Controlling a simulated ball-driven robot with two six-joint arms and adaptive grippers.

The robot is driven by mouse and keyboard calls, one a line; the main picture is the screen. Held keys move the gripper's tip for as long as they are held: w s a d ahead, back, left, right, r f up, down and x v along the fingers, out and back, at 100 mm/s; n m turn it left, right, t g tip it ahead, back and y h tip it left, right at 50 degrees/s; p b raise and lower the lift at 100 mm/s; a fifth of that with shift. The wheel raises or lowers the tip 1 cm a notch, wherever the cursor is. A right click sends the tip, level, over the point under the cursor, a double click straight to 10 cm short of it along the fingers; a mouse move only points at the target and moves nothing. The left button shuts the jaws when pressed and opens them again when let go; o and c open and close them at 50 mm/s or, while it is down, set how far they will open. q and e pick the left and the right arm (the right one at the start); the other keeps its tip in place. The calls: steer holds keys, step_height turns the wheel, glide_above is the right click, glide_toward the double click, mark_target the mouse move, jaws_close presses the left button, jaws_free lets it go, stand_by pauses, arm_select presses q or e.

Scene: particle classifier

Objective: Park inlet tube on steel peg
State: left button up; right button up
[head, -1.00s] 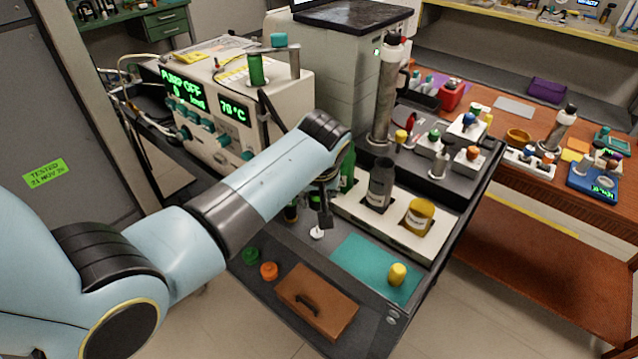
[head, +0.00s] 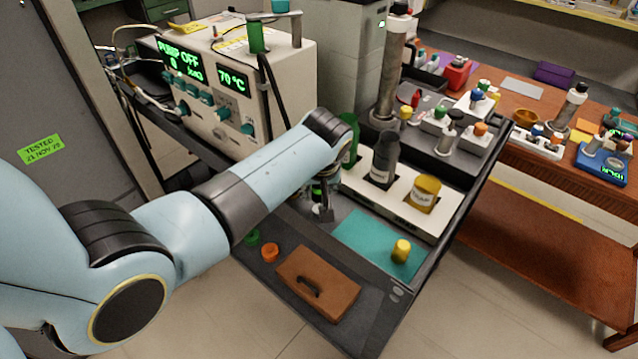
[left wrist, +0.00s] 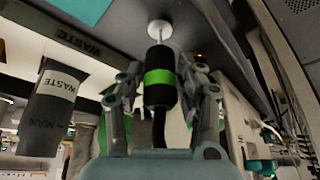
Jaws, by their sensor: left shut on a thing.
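The inlet tube's black end piece with a bright green band (left wrist: 160,77) is between the two fingers of my left gripper (left wrist: 166,95) in the left wrist view. The gripper is shut on it. The steel peg (left wrist: 160,32), with its round pale base, shows in line just beyond the end piece. I cannot tell whether the two touch. In the head view my left gripper (head: 323,203) is low over the dark cart top, left of the teal mat, and its finger hides the peg's base. My right gripper is not in view.
A white rack (head: 400,206) holds a green bottle (head: 350,140), a dark waste bottle (head: 385,160) and a yellow bottle (head: 426,192). A teal mat (head: 365,238) with a yellow cap (head: 401,250) and a brown lidded box (head: 330,293) lie in front. The pump box (head: 215,110) stands behind.

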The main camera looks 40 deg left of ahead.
mark_target(319, 194)
arm_select(q)
steer(key=shift+f, duration=0.1)
stand_by(1.0)
steer(key=shift+p, duration=0.75)
stand_by(0.4)
steer(key=shift+f+b, duration=1.3)
steer(key=shift+f, duration=0.45)
steer(key=o, duration=1.2)
steer(key=shift+o, duration=0.2)
steer(key=v, duration=1.2)
steer(key=shift+s, duration=0.1)
